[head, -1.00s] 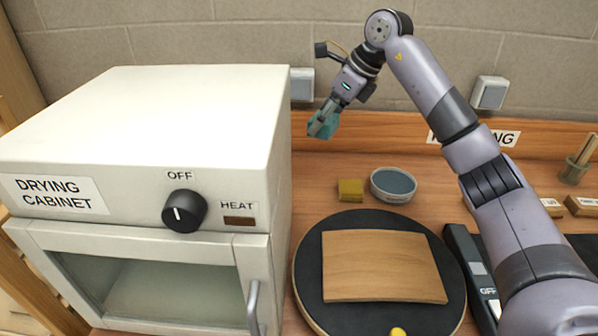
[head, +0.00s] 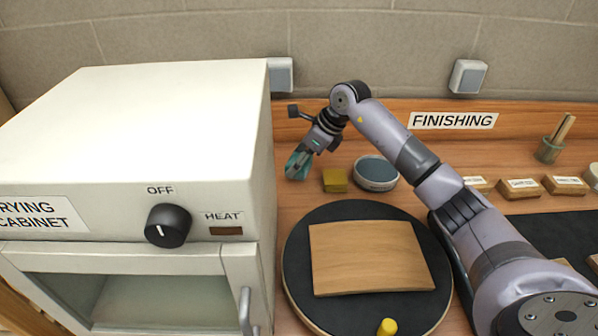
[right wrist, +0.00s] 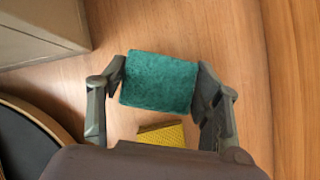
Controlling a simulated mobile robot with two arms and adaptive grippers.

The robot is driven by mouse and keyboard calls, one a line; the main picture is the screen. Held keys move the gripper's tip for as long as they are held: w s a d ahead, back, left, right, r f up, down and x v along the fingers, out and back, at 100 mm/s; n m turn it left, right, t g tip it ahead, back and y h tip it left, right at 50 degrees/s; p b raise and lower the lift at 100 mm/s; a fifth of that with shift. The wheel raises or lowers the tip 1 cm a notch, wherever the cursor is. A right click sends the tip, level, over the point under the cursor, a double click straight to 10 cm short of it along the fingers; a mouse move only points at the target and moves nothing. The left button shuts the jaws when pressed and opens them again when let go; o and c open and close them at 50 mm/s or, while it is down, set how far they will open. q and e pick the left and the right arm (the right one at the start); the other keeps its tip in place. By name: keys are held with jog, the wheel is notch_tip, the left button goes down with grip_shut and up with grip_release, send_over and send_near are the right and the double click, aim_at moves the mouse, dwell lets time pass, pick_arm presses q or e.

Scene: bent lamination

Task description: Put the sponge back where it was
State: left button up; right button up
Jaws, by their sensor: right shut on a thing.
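The teal sponge (right wrist: 160,82) is between the fingers of my right gripper (right wrist: 160,85) in the right wrist view, and the gripper is shut on it. In the head view my right gripper (head: 297,166) points down and left, with the sponge in it, low behind the round turntable and near the cabinet's right side. A yellow block (head: 335,180) stands just right of the gripper; it also shows below the sponge in the right wrist view (right wrist: 163,134). I cannot tell whether the sponge touches the bench. My left gripper is not in view.
The drying cabinet (head: 235,160) stands at left. A round dish (head: 376,172) is right of the yellow block. The dark turntable (head: 300,285) carries a bent wooden panel (head: 368,257) and a yellow knob (head: 387,327). Labelled blocks (head: 520,188) stand at right.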

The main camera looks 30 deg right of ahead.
aim_at(299, 184)
notch_tip(299, 184, down, 4)
jog(key=shift+f+p, duration=0.1)
jog(key=shift+p, duration=0.25)
jog(key=shift+f, duration=0.2)
jog(key=o, duration=1)
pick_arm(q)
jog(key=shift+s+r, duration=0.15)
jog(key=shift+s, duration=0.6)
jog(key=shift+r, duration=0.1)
pick_arm(e)
jog(key=shift+r, duration=0.15)
jog(key=shift+d+r, duration=0.1)
jog(key=shift+r, duration=0.1)
pick_arm(q)
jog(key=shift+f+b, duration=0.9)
jog(key=shift+b, duration=0.05)
pick_arm(e)
jog(key=v, duration=1.1)
jog(key=shift+s+r, duration=0.15)
jog(key=shift+r, duration=0.1)
